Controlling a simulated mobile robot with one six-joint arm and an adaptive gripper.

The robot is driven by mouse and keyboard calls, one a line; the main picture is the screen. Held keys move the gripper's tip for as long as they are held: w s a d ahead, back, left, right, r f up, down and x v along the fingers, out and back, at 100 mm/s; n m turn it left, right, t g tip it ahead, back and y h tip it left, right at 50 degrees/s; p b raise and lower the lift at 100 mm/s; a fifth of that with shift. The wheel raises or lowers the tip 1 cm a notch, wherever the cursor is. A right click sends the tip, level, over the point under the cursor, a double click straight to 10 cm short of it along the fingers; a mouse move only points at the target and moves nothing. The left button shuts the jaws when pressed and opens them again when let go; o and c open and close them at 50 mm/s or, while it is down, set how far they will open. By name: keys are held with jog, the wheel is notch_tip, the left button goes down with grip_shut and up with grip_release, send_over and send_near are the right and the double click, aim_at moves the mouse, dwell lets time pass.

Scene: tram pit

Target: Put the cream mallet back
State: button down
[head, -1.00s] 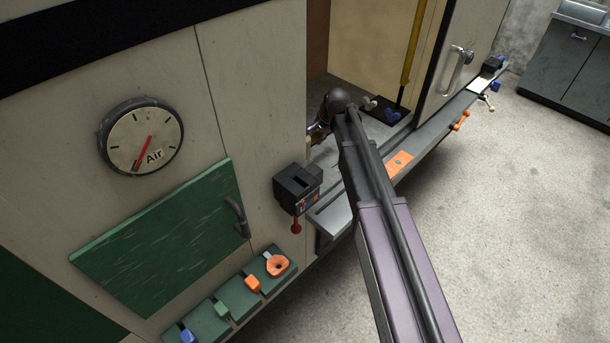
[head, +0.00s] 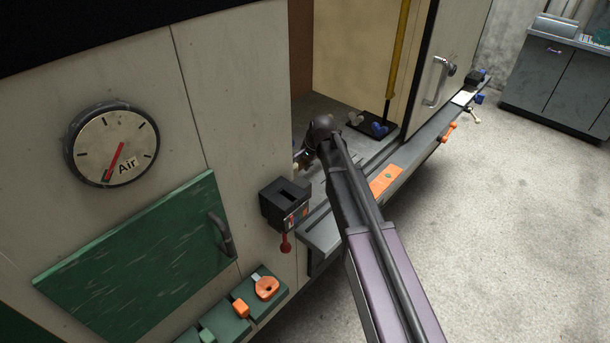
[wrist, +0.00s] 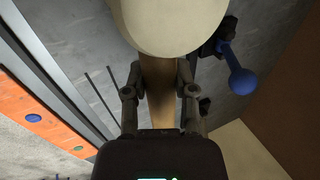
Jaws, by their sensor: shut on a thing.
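The cream mallet is in my gripper (wrist: 160,88). In the wrist view its big rounded cream head (wrist: 168,22) fills the top middle, and its brown handle runs down between my two fingers, which are shut on it. In the head view my gripper (head: 306,156) is low in the open doorway, over the grey floor inside, and mostly hidden behind my own arm. Only a small pale bit shows beside it there, and I cannot tell whether it is the mallet. Where the mallet belongs is not clear from these frames.
A black slotted box (head: 285,204) with a red knob below is on the wall left of the doorway. A dark base with levers, one blue-knobbed (head: 379,129), stands inside by a yellow pole (head: 399,50). An orange plate (head: 386,180) lies on the step. Concrete floor right is open.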

notch_tip(320, 180, down, 5)
jog(key=b, duration=0.4)
jog(key=shift+r+b, duration=0.2)
jog(key=shift+b, duration=0.1)
jog(key=shift+c, duration=2.1)
grip_release()
jog(key=shift+f, duration=0.2)
jog(key=p+v, duration=1.2)
jog(key=v, duration=0.2)
jog(key=shift+s, duration=0.2)
